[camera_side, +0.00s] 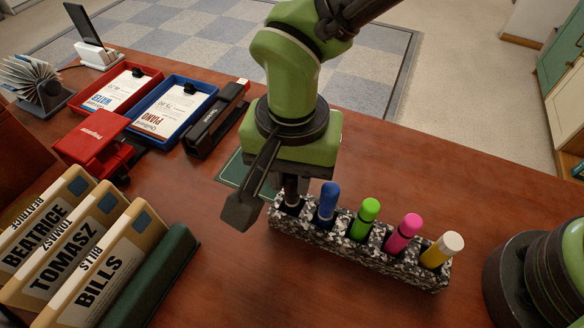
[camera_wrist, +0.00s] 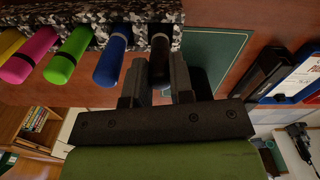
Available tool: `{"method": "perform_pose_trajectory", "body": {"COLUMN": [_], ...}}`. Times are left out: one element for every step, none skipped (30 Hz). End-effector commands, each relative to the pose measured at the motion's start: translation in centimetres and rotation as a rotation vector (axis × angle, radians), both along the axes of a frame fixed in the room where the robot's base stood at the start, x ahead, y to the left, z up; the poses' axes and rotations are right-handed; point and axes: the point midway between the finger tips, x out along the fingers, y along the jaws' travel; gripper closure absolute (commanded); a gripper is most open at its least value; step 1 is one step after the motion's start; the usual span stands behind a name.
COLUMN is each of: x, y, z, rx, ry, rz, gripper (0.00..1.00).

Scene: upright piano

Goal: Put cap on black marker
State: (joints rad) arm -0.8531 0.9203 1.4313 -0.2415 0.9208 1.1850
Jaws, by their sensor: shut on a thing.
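My gripper (camera_side: 290,185) points down over the left end slot of the speckled marker holder (camera_side: 345,252). In the wrist view my gripper (camera_wrist: 158,78) has its two fingers closed around a dark cylinder, which looks like the black cap (camera_wrist: 160,55). This cylinder lines up with the end slot of the holder (camera_wrist: 178,12), where the black marker's place is. The fingers hide much of it, so I cannot tell whether cap and marker touch or how far they overlap.
Blue (camera_side: 328,200), green (camera_side: 366,217), pink (camera_side: 404,233) and yellow (camera_side: 440,250) markers stand upright in the holder, close on the right. A stapler (camera_side: 216,118), red and blue trays (camera_side: 178,112) and a file rack (camera_side: 110,255) are to the left. Table is clear in front.

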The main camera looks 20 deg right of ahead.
Motion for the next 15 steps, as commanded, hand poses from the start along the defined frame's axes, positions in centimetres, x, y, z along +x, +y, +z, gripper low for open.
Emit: {"method": "perform_pose_trajectory", "body": {"x": [0.00, 0.00, 0.00, 0.00, 0.00, 0.00, 0.00, 0.00, 0.00, 0.00, 0.00, 0.00, 0.00, 0.00, 0.00], "y": [0.00, 0.00, 0.00, 0.00, 0.00, 0.00, 0.00, 0.00, 0.00, 0.00, 0.00, 0.00, 0.00, 0.00, 0.00], "z": [0.00, 0.00, 0.00, 0.00, 0.00, 0.00, 0.00, 0.00, 0.00, 0.00, 0.00, 0.00, 0.00, 0.00, 0.00], "rx": [0.000, 0.000, 0.000, 0.000, 0.000, 0.000, 0.000, 0.000, 0.000, 0.000, 0.000, 0.000, 0.000, 0.000, 0.000], "ry": [0.000, 0.000, 0.000, 0.000, 0.000, 0.000, 0.000, 0.000, 0.000, 0.000, 0.000, 0.000, 0.000, 0.000, 0.000], "rz": [0.000, 0.000, 0.000, 0.000, 0.000, 0.000, 0.000, 0.000, 0.000, 0.000, 0.000, 0.000, 0.000, 0.000, 0.000], "gripper": [1.00, 1.00, 1.00, 1.00, 1.00, 1.00, 0.76, 0.69, 0.60, 0.53, 0.49, 0.49, 0.49, 0.49, 0.49]}}
